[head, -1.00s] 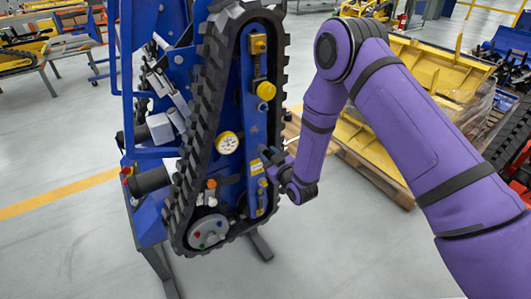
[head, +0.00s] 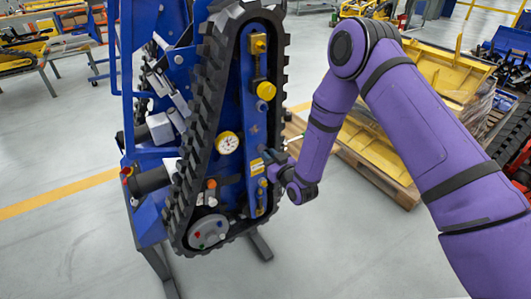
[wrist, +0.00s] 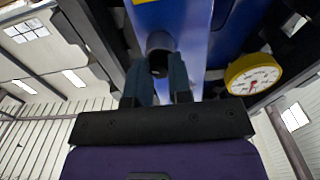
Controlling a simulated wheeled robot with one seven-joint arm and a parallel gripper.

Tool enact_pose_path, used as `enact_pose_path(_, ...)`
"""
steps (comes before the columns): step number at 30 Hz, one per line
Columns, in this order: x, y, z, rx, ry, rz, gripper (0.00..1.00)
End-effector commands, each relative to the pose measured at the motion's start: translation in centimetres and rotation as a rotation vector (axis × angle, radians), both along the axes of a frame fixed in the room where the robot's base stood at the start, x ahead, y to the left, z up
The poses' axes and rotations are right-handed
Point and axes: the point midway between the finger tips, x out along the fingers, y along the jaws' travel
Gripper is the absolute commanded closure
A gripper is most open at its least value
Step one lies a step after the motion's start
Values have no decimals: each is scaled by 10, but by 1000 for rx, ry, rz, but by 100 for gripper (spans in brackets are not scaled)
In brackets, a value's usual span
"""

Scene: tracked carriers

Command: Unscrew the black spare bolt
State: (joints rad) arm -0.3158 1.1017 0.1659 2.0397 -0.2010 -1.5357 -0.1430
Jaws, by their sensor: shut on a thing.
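The black spare bolt (wrist: 159,42) shows in the wrist view as a dark round piece against the blue side plate (wrist: 185,16). My gripper (wrist: 165,80) has its two fingers close together around its near end, shut on it. In the head view my gripper (head: 268,164) is at the right edge of the blue plate (head: 249,130) inside the track loop, below and right of the white gauge. The bolt itself is hidden there behind the fingers. I cannot tell how far the bolt sits in its hole.
A yellow-rimmed gauge (head: 228,143) is close by; it also shows in the wrist view (wrist: 254,74). The black rubber track (head: 203,120) loops around the plate. A yellow knob (head: 265,90) sits above. A pallet with yellow parts (head: 375,165) stands behind my arm. Floor at lower left is clear.

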Motion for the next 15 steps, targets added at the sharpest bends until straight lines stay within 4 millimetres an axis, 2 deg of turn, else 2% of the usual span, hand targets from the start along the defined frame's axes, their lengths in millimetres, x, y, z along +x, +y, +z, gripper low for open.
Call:
enact_pose_path(5, -1, 1, 0, -60, -41, 2, 100)
enact_pose_path(15, -1, 2, 0, -497, -337, 3, 100)
